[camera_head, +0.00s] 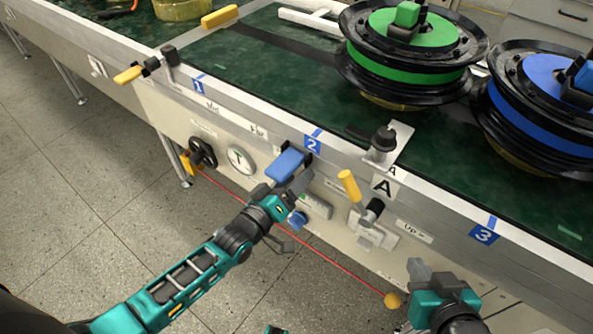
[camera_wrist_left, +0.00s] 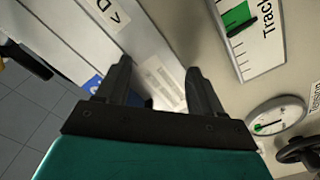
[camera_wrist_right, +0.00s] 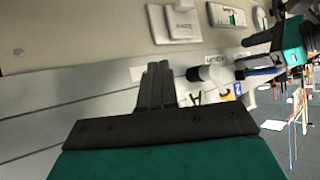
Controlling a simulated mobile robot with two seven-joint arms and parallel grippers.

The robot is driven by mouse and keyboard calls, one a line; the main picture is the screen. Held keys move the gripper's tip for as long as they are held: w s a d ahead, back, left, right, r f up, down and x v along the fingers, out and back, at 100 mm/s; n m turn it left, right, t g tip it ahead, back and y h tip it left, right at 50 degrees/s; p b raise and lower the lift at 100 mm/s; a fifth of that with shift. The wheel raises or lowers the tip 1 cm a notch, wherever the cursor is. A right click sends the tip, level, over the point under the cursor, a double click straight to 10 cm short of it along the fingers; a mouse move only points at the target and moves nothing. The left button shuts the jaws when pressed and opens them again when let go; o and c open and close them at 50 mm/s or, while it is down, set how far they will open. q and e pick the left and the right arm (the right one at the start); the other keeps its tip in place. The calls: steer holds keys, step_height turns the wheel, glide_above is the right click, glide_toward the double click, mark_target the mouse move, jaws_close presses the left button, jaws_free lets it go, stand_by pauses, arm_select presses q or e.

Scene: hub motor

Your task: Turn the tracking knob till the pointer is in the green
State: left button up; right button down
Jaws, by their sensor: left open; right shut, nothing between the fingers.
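A blue knob (camera_head: 297,218), which looks like the tracking knob, sits on the front panel beside my left gripper in the head view. The tracking gauge (camera_head: 317,206) is just right of it. In the left wrist view, the tracking gauge (camera_wrist_left: 246,40) shows a green patch with a black pointer lying along its edge; I cannot tell exactly whether it is inside. My left gripper (camera_head: 298,180) is open and empty in front of the panel, by the blue lever handle (camera_head: 285,164). My right gripper (camera_head: 418,268) is shut and empty, low at the right.
A round tension gauge (camera_head: 240,158) and black handwheel (camera_head: 203,153) are on the panel to the left. A yellow lever (camera_head: 349,186) sticks out on the right. A red cord (camera_head: 330,255) hangs along the front. Green (camera_head: 415,32) and blue (camera_head: 540,75) reels stand on the belt.

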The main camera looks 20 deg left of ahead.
stand_by(0.5)
arm_select(q)
steer(key=s+a+r+m+g+y+p, duration=0.2)
steer(key=s+m+g+p, duration=0.1)
steer(key=s, duration=0.5)
steer(key=s+a+r+m+g+y+p, duration=0.2)
steer(key=s+m+g+p, duration=0.1)
steer(key=s+p, duration=0.3)
steer(key=s+m, duration=0.1)
steer(key=s, duration=0.1)
steer(key=shift+s+r+p, duration=0.15)
steer(key=shift+s+p, duration=0.15)
steer(key=shift+s, duration=0.1)
arm_select(e)
steer(key=shift+h, duration=0.9)
steer(key=d, duration=0.1)
steer(key=s+d+r, duration=0.1)
steer(key=d, duration=0.1)
steer(key=s+d+r, duration=0.1)
steer(key=shift+s+d, duration=0.15)
steer(key=shift+d, duration=0.2)
stand_by(3.8)
